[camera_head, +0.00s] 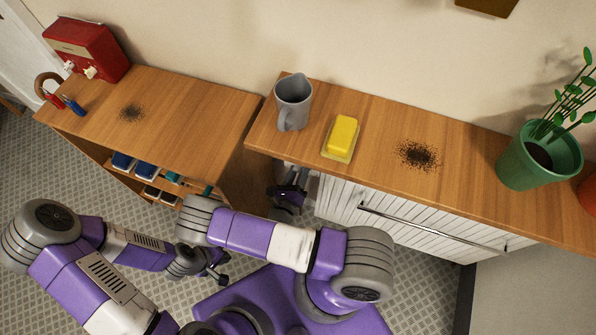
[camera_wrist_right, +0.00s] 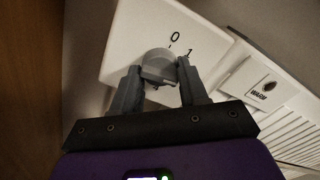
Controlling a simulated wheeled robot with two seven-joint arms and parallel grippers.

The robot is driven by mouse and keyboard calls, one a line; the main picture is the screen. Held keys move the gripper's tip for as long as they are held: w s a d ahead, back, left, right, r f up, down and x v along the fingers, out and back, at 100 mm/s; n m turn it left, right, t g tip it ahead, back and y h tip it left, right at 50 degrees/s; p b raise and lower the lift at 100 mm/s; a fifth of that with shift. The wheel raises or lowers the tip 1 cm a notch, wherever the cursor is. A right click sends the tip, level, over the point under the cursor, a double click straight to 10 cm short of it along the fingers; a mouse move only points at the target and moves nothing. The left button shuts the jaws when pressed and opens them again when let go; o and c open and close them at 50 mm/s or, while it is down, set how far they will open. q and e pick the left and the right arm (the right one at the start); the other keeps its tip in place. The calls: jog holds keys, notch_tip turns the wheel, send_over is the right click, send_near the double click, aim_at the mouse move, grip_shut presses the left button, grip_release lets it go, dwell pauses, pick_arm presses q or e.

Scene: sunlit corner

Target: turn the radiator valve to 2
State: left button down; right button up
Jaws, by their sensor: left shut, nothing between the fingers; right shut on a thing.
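In the right wrist view, a round grey valve knob (camera_wrist_right: 158,63) sits on a white panel (camera_wrist_right: 125,42). The marks 0 and 1 show beside the knob; a 2 is not visible. My right gripper (camera_wrist_right: 160,80) is shut on the knob, one finger on each side. Which mark the knob points to is not clear. In the head view my right gripper (camera_head: 284,196) is low at the left end of the white radiator (camera_head: 390,217), below the wooden shelf, and the knob is hidden. My left gripper (camera_head: 219,273) is shut and empty above the floor, away from the valve.
The wooden shelf (camera_head: 375,118) over the radiator holds a grey jug (camera_head: 293,100), a yellow block on a dish (camera_head: 341,137), dark crumbs (camera_head: 416,154) and a green plant pot (camera_head: 540,160). A wooden cabinet (camera_head: 185,105) with a red box (camera_head: 88,48) stands left. A slotted white panel (camera_wrist_right: 285,115) adjoins the knob panel.

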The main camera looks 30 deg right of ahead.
dwell(0.3)
jog(key=o, duration=1)
jog(key=shift+o, duration=0.2)
jog(key=p+v, duration=0.1)
jog(key=v, duration=0.6)
jog(key=shift+s+a, duration=0.2)
jog(key=shift+a, duration=0.05)
